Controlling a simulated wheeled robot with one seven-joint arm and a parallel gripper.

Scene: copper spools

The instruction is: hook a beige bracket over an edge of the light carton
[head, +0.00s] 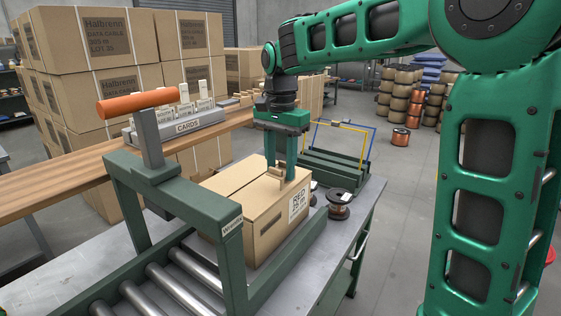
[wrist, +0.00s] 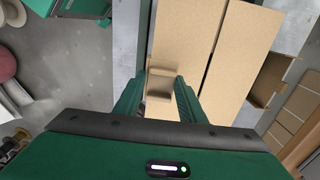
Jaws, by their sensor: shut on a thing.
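The light carton (head: 235,190) stands closed on the table, with a white label reading "RED" on its right side. In the wrist view its top (wrist: 190,45) lies below my gripper. My gripper (head: 284,178) points down at the carton's right top edge, near the labelled side. It is shut on a small beige bracket (wrist: 161,82), which shows between the fingers (wrist: 160,88) in the wrist view. The bracket (head: 283,174) is partly hidden by the fingers in the head view. I cannot tell whether it touches the carton's edge.
A green frame (head: 185,205) with an orange handle (head: 138,103) stands over rollers at the left. A dark spool (head: 340,203) sits right of the carton. A green rack with blue and yellow wire frames (head: 335,160) is behind.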

